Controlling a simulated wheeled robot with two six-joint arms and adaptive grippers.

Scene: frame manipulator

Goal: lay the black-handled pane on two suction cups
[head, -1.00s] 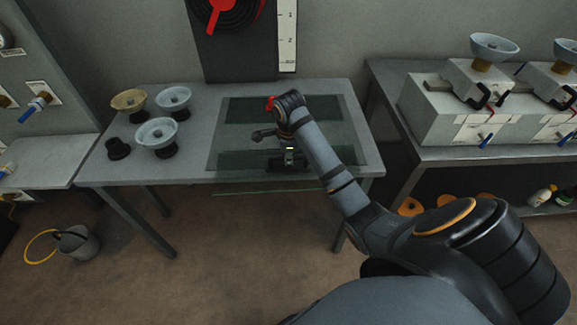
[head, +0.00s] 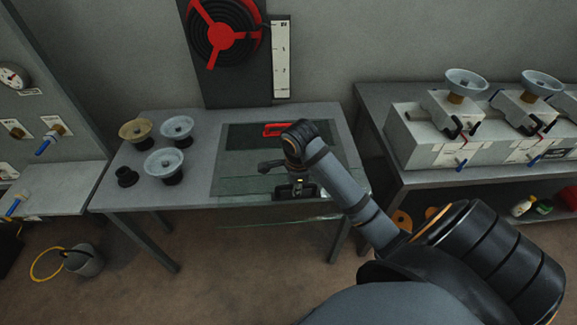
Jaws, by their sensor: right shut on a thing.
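My right gripper (head: 293,184) is shut on the black handle (head: 296,191) of a clear, green-edged pane (head: 245,216) at the front of the middle table. The pane's front edge reaches past the table's front edge. I cannot tell whether the pane is raised off the table. Two pale blue suction cups, a left one (head: 466,81) and a right one (head: 541,83), stand facing up on white blocks on the right bench. My left gripper is not in view.
A red handle (head: 277,129) sits on glass behind my right gripper. Loose cups, one tan (head: 136,131) and two pale blue (head: 177,128), (head: 165,164), and a small black base (head: 127,177) stand on the table's left. A bucket (head: 83,260) stands on the floor.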

